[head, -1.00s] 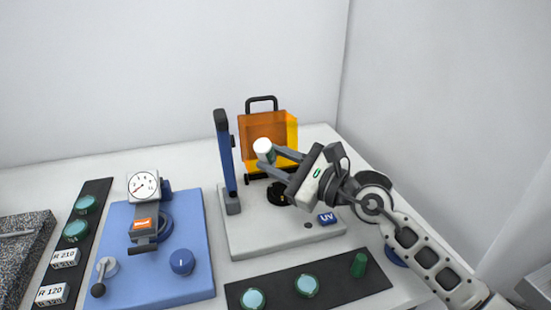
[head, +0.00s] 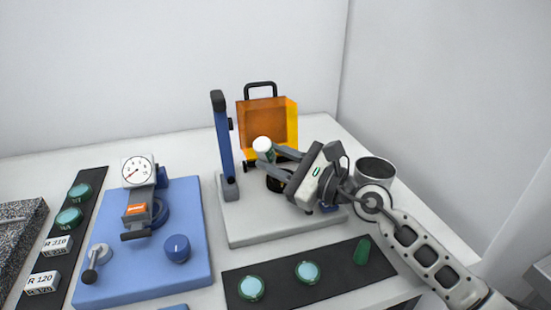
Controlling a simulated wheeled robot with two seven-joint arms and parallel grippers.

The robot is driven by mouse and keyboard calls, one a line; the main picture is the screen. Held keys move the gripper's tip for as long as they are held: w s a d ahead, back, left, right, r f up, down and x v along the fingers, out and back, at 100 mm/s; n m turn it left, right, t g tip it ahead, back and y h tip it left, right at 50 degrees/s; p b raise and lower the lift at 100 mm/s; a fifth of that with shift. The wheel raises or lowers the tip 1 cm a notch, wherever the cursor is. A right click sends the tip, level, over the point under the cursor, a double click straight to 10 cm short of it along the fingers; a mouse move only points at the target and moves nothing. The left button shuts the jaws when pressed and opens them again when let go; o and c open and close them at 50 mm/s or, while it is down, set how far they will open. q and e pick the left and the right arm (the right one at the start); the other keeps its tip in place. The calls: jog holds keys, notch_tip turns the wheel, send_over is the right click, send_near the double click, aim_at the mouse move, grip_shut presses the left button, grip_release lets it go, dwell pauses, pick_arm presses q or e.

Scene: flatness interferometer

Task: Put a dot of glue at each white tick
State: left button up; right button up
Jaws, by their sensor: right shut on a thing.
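My right gripper (head: 271,163) is shut on a small bottle (head: 263,147) with a rounded white end and a dark green body. It holds the bottle above the light grey base plate (head: 255,228), in front of the orange box. A dark round holder (head: 279,181) on the plate is partly hidden behind the fingers. A blue upright post (head: 224,145) stands on the plate, left of the gripper. I cannot make out any white ticks. My left gripper is not in view.
An orange box (head: 268,122) with a black handle stands behind the gripper. A blue gauge stand (head: 195,215) is at left. A black strip (head: 328,282) with green-rimmed discs and a green piece (head: 362,251) lies in front. A grey cup (head: 376,169) stands right.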

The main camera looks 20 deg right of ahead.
jog(key=shift+f+b, duration=0.4)
jog(key=shift+f, duration=0.1)
dwell(0.6)
jog(key=shift+r, duration=0.15)
dwell(1.0)
jog(key=shift+r+p, duration=1.65)
jog(key=shift+p, duration=0.1)
notch_tip(320, 180, up, 5)
jog(key=p, duration=0.5)
jog(key=shift+r, duration=0.15)
